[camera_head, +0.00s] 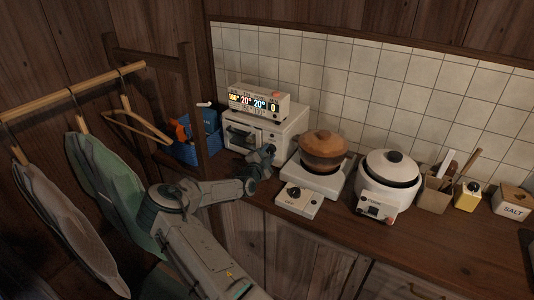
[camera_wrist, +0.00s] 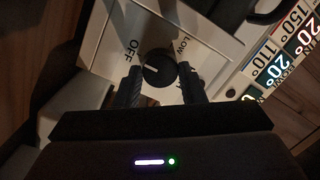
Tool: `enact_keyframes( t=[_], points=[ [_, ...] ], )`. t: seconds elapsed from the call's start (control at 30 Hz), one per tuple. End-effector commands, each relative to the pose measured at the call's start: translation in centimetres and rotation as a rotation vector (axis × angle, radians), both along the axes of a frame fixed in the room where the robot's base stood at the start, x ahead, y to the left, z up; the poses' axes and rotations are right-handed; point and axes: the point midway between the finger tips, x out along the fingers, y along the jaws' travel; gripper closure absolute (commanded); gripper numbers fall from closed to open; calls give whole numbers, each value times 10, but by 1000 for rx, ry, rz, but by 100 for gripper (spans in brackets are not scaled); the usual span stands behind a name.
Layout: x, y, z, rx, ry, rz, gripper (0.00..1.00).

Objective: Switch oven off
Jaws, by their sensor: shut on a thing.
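The white oven (camera_head: 287,127) stands on the counter against the tiled wall. Its front panel (camera_wrist: 105,48) shows in the wrist view with a black round knob (camera_wrist: 160,72) and the labels OFF and LOW; a third label is partly hidden. A pale mark on the knob points to the picture's left, near the OFF side. My gripper (camera_wrist: 160,77) is shut on the knob, one dark finger on each side. In the head view my gripper (camera_head: 262,161) is at the oven's front, where my wrist hides the knob.
A display box (camera_head: 258,102) with lit numbers sits on the oven. A blue basket (camera_head: 203,147) stands left. A burner with a brown pot (camera_head: 323,153) and a white cooker (camera_head: 391,180) stand right. Clothes hang from a rail (camera_head: 62,95) at the left.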

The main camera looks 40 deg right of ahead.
Motion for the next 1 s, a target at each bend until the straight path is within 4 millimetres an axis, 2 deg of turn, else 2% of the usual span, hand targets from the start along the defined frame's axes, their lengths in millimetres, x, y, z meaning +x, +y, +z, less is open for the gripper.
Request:
enact_keyframes(
  t=[0.43,0.47,0.5,0.53,0.87,1.0],
  points=[
    [-3,-2,-1,-5,13,-5,87],
    [-3,-2,-1,-4,13,-5,58],
    [-2,-2,-1,-4,13,-5,47],
    [-2,-2,-1,-4,12,-4,42],
    [1,5,0,-4,10,4,42],
    [-5,17,-1,-4,9,7,42]
  ],
)
